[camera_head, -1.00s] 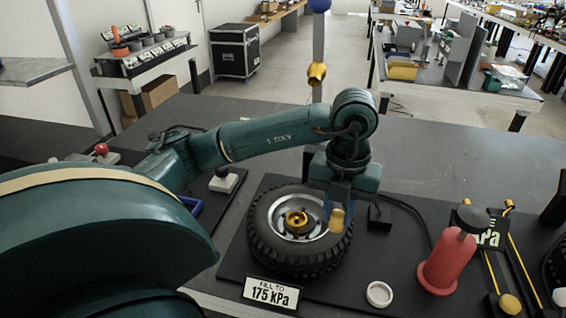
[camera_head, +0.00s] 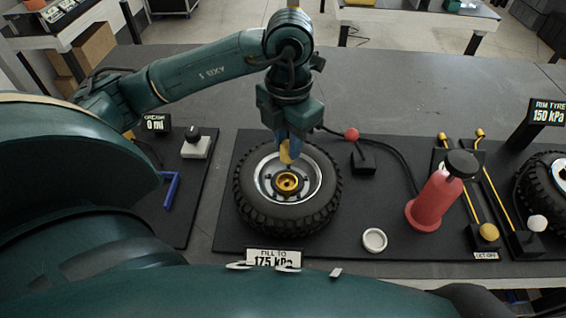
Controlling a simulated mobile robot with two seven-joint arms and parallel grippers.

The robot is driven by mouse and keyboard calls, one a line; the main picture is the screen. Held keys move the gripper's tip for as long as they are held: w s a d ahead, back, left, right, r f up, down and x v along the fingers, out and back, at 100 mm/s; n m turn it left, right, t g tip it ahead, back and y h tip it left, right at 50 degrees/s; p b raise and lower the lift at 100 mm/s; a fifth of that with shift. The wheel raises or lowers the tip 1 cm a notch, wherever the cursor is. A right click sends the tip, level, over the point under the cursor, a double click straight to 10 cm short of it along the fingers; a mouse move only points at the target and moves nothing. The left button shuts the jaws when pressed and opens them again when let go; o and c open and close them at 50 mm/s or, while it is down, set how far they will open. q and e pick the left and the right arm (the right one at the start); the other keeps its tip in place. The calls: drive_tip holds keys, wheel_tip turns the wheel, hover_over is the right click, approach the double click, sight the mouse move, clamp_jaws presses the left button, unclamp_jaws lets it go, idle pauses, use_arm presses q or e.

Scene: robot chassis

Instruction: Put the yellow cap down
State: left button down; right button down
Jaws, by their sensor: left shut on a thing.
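The yellow cap (camera_head: 286,153) is between the fingers of my left gripper (camera_head: 289,142), which is shut on it. The gripper points down. In the picture, the cap shows just above the gold hub (camera_head: 287,183) of the wheel, against the far part of the silver rim (camera_head: 311,172). I cannot tell its exact height over the wheel. The black tyre (camera_head: 260,213) lies flat on the dark mat (camera_head: 340,240). A small round white dish (camera_head: 374,240) sits on the mat to the right of the tyre and is empty. My right gripper is not in view.
A red pump (camera_head: 432,203) with a black top stands right of the white dish. A "FILL TO 175 kPa" sign (camera_head: 273,257) stands in front. The mat between tyre and pump is mostly clear.

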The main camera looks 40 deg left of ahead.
use_arm(q)
drive_tip(key=shift+f, duration=4.2)
drive_tip(key=c, duration=1.2)
unclamp_jaws()
drive_tip(key=shift+r+p, duration=0.3)
drive_tip(key=shift+p, duration=0.2)
wheel_tip(320, 180, up, 12)
drive_tip(key=shift+f+b, duration=0.15)
drive_tip(key=shift+b, duration=0.55)
